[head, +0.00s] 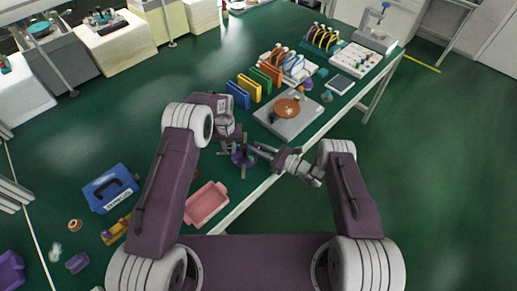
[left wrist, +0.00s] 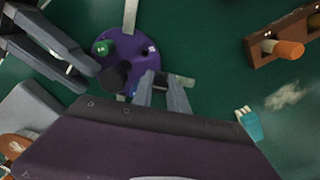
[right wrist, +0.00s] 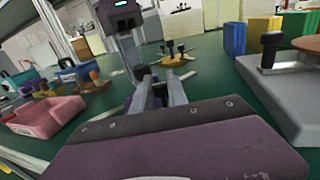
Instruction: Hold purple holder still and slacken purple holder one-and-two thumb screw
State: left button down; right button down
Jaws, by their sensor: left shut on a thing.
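The purple holder (left wrist: 143,48) is a round purple body on the green bench, with grey strips sticking out of it. It also shows in the head view (head: 240,158), partly hidden by my grippers. On it are a green knob (left wrist: 102,47) and a black knob (left wrist: 113,77); I cannot tell which screw is which. My left gripper (left wrist: 163,84) is shut on the holder's near edge. My right gripper (left wrist: 88,68) comes in from the left of that view, its fingers apart, tips close to the black knob. In the right wrist view, its fingers (right wrist: 159,88) largely hide the holder.
A pink tray (head: 206,205) and a blue case (head: 110,189) lie to the left. A grey plate with an orange disc (head: 288,107) stands to the right, near colored upright plates (head: 260,83). A wooden block with an orange-tipped peg (left wrist: 285,48) is near the holder.

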jog(key=shift+w+n+g+y, duration=0.1)
jog(key=shift+n+g+y, duration=0.2)
jog(key=shift+n+g, duration=0.15)
jog(key=shift+n+g+y, duration=0.7)
jog(key=shift+n+g, duration=0.35)
jog(key=shift+g, duration=0.6)
jog(key=c, duration=1.3)
grip_release()
jog(key=shift+d, duration=0.1)
jog(key=v, duration=1.2)
